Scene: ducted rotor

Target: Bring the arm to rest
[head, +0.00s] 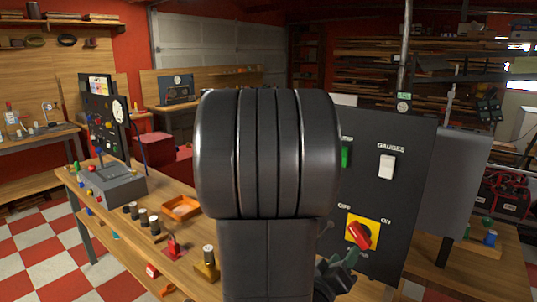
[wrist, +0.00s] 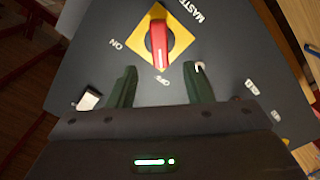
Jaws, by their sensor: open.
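My gripper (wrist: 162,68) is open and empty, its two dark green fingers apart in the wrist view. It is in front of a dark control panel (wrist: 85,60). A red rotary knob (wrist: 158,45) on a yellow plate lies just beyond the fingertips, near the gap between them; I cannot tell the exact distance. In the head view, the gripper (head: 346,264) shows only partly, low beside the panel (head: 408,190), just below the red knob (head: 358,235). My large dark arm link covers the middle of that view and hides the rest of the gripper.
The panel also carries a white GAUGES switch (head: 387,167) and a green switch (head: 346,157). The wooden bench (head: 130,225) holds an orange tray (head: 181,208), several small parts and a gauge stand (head: 105,125) on the left. Checkered floor (head: 35,245) is open at left.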

